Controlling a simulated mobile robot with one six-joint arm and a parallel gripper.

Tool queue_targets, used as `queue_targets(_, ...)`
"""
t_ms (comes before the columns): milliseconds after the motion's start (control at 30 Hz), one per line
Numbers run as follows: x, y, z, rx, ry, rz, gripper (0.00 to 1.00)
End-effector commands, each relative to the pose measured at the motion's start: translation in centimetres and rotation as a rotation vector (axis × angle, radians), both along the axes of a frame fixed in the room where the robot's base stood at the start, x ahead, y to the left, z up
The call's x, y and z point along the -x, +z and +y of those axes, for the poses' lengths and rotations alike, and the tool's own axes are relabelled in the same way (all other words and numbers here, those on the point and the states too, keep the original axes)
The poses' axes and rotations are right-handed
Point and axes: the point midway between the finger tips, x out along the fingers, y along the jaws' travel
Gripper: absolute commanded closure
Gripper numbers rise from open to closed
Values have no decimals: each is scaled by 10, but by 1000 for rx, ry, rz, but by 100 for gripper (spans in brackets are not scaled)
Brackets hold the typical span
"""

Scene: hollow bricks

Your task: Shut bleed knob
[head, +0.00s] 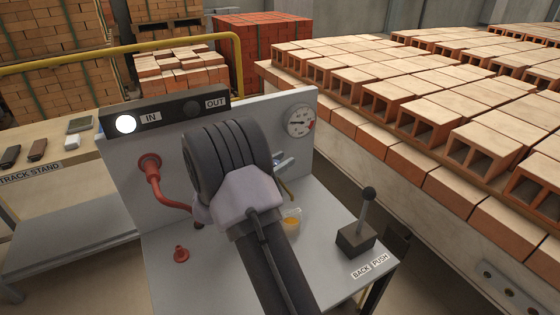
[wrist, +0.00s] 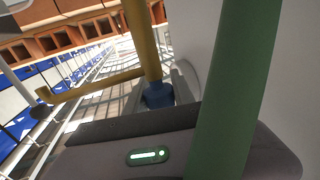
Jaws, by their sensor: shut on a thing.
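My gripper (head: 281,166) is at the front face of the grey panel, below and left of the round gauge. My dark wrist hides most of it in the head view. A thin brass pipe (head: 287,189) runs down from the fingertips towards a small cup of amber liquid (head: 291,220). In the wrist view the brass pipe (wrist: 146,40) has a side branch and ends at a blue part, which looks like the bleed knob (wrist: 158,95). A green bar crosses the right of that view, close to the camera. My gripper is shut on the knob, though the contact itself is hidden.
The gauge (head: 299,121) is on the panel's right. A red bent pipe (head: 152,170) is at its left. The IN lamp is lit white; the OUT lamp is dark. A black lever (head: 360,222) stands front right. Stacked hollow bricks (head: 425,115) fill the right side.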

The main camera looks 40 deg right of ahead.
Motion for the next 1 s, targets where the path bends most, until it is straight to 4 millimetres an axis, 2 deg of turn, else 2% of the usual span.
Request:
queue_targets(600, 1, 2, -1, 5, -39, -2, 100)
queue_targets(633, 1, 2, -1, 5, -39, -2, 68)
queue_targets(733, 1, 2, -1, 4, -39, -1, 49)
queue_targets(1000, 1, 1, -1, 2, -39, -1, 48)
